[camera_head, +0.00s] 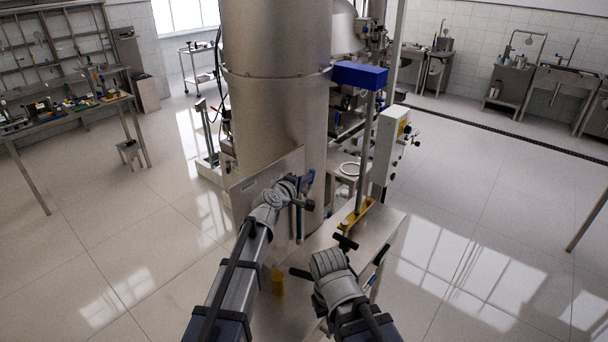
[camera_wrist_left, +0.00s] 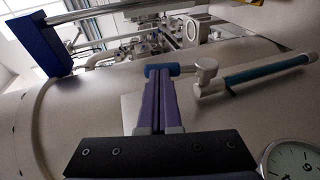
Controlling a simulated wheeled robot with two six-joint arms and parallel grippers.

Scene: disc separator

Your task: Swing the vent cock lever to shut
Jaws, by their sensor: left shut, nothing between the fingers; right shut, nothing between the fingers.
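The vent cock has a pale metal hub (camera_wrist_left: 206,69) and a short lever with a blue grip (camera_wrist_left: 160,71), which points left from the hub in the left wrist view. My left gripper (camera_wrist_left: 158,98) is shut and empty, its purple fingertips right at the blue grip. The view does not settle whether they touch it or stop just short. In the head view my left gripper (camera_head: 304,187) is beside the steel column, and the arm hides much of the cock. My right gripper (camera_head: 345,243) is lower, shut and empty, away from the lever.
A rod with a teal middle (camera_wrist_left: 265,72) runs right of the hub, and a round dial gauge (camera_wrist_left: 291,161) is at lower right. The large steel column (camera_head: 275,110) rises behind. A blue-topped post (camera_head: 360,75) and white control box (camera_head: 388,145) stand to the right.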

